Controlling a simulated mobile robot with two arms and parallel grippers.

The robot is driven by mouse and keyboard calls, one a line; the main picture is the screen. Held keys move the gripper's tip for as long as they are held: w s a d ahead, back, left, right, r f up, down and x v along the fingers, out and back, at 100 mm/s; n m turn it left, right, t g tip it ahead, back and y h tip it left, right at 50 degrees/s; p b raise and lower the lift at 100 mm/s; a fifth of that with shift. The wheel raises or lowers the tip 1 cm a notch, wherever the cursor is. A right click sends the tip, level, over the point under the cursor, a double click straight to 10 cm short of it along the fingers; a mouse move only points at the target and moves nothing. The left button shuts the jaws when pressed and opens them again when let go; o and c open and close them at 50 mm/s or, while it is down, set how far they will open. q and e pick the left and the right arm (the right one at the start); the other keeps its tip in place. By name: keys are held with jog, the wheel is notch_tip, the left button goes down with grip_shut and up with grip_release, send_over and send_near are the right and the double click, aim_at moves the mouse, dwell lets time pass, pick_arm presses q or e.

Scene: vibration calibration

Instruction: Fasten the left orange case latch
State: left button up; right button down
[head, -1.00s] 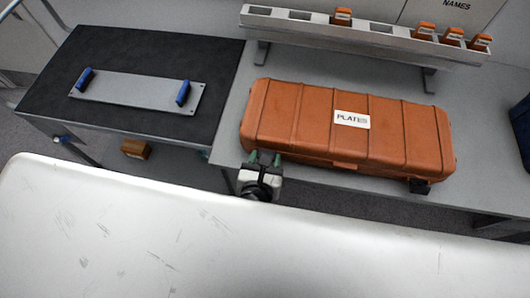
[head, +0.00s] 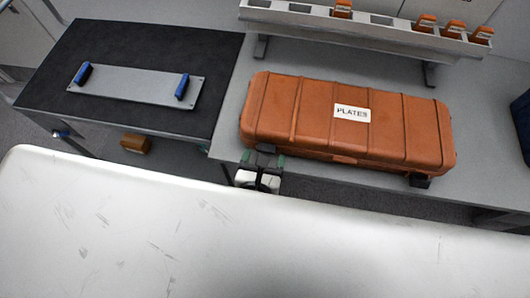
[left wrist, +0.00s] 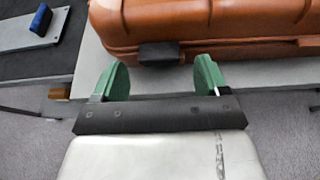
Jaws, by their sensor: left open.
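The orange case (head: 395,125), with a white PLATES label, lies closed on the grey bench. Its left latch (head: 265,148) is a small black block low on the front side; it also shows in the left wrist view (left wrist: 159,53). Whether it is fastened I cannot tell. My left gripper (head: 262,159) is just in front of this latch. In the left wrist view its green fingers (left wrist: 161,76) are wide apart and empty, with the latch beyond the gap between them. The right latch (head: 420,181) is black, at the case's front right. My right gripper is not in view.
A rack (head: 375,37) with several orange-topped pieces stands behind the case. At left, a dark-topped table (head: 125,45) holds a grey plate (head: 135,84) with two blue handles. A dark blue object (head: 522,125) is at the right edge.

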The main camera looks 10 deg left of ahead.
pick_arm(q)
jog(key=b+v, duration=0.1)
jog(key=v, duration=0.7)
jog(key=shift+s+r+b, duration=0.15)
jog(key=shift+s+b, duration=0.2)
jog(key=s+a+f+m+g+h, duration=0.1)
jog(key=a+f+m+g+h, duration=0.1)
jog(key=f+m, duration=1.2)
jog(key=s+a+f+m+g+h, duration=0.1)
jog(key=s+f+m+g, duration=0.1)
jog(key=f+m, duration=1.2)
jog(key=s+a+f+m+g+y, duration=0.3)
jog(key=s+a+f+m+g, duration=0.5)
jog(key=s+a+f, duration=0.6)
notch_tip(320, 180, down, 3)
jog(key=s+m, duration=0.1)
jog(key=m, duration=0.1)
jog(key=shift+s+a+m+g, duration=0.15)
jog(key=shift+a+m+g, duration=0.15)
jog(key=shift+g, duration=0.1)
